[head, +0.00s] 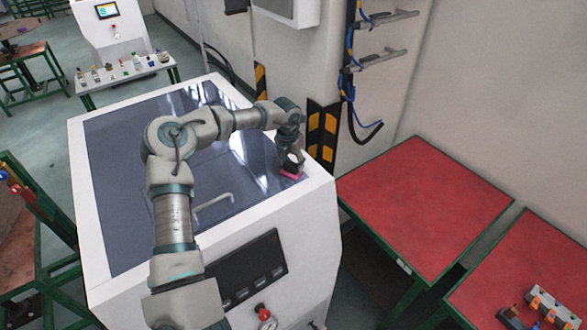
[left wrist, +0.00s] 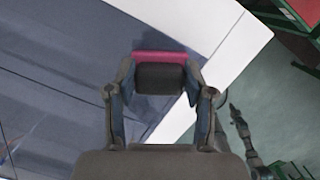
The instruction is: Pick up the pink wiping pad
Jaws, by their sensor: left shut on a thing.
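The pink wiping pad (head: 291,175) is at the right end of the machine's dark glass top, close to the white rim. My left gripper (head: 292,163) is right above it, pointing down. In the left wrist view the pad (left wrist: 160,57) shows as a pink strip beyond a dark block (left wrist: 160,77), which sits between the two fingers of the left gripper (left wrist: 158,85). The fingers are shut on the pad's dark part. I cannot tell whether the pad touches the glass. My right gripper is not seen in the head view.
The white machine (head: 300,225) has a dark glass top (head: 120,190) and a front panel with a red knob (head: 262,310). A red-topped table (head: 425,195) stands to the right. A wall with pipes and blue cables (head: 352,75) rises behind.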

